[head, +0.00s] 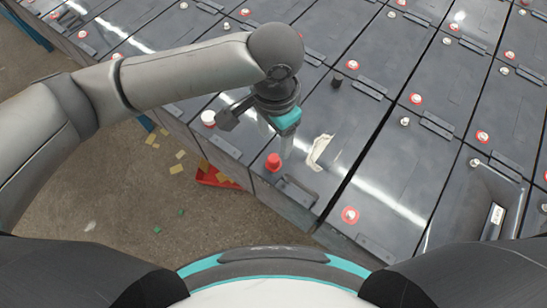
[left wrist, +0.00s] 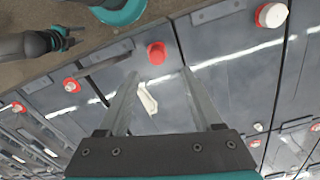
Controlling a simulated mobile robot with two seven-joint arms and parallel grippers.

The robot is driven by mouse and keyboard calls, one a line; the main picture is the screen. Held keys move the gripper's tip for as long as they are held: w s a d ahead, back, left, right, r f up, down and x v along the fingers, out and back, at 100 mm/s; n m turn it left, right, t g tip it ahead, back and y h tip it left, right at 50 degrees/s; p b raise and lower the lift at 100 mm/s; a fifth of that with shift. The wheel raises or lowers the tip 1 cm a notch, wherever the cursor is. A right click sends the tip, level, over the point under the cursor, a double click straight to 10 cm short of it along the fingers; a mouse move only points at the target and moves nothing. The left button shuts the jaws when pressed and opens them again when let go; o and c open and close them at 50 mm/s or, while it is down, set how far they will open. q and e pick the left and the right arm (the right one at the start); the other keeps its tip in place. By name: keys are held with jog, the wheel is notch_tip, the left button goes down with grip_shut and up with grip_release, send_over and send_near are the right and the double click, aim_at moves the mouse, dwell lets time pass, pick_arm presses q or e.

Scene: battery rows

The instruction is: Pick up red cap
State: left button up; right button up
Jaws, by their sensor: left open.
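The red cap (head: 273,161) stands on the dark top of a battery (head: 262,187) near the row's front edge. In the left wrist view the red cap (left wrist: 156,53) shows just beyond the fingertips, between their lines. My left gripper (head: 287,148) points down above the battery, slightly right of the cap in the head view. In the left wrist view its two fingers (left wrist: 159,74) are apart with nothing held between them. A dark arm end, seemingly my right gripper (left wrist: 62,38), shows small at the upper left of the wrist view; its jaws are unclear.
A crumpled pale scrap (head: 319,152) lies on the battery right of the cap. A white cap (head: 208,117) stands to the left. Rows of batteries with red-ringed terminals fill the right. A red tray (head: 215,179) and yellow scraps (head: 176,168) lie on the floor.

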aim_at(273, 158)
pick_arm(q)
jog(key=shift+s+a+f, duration=0.1)
jog(key=shift+s+f, duration=0.05)
jog(key=shift+f, duration=0.9)
jog(key=shift+s+f, duration=0.15)
jog(key=shift+f, duration=0.9)
jog(key=shift+s+a+f, duration=0.1)
jog(key=shift+s+f, duration=0.05)
jog(key=shift+f, duration=0.9)
grip_shut()
